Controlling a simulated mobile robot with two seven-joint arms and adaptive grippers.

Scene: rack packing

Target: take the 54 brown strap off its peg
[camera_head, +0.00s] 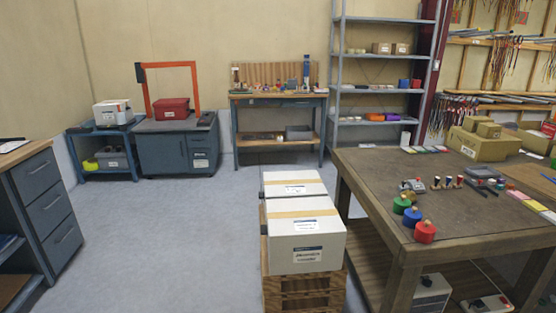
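Many thin straps or cords hang from a wooden rack on the far right wall. A lower group of hanging straps (451,112) shows just right of the dark red post, in reds and dark tones. Upper straps (511,52) hang higher up, in mixed colours. I cannot single out the 54 brown strap or read any peg number at this distance. Neither of my grippers is in view.
A large brown workbench (462,215) with cartons and small coloured pots stands between me and the rack. White boxes (305,240) are stacked on a pallet at centre. A grey shelf unit (382,88) stands behind. The floor (180,240) at left centre is clear.

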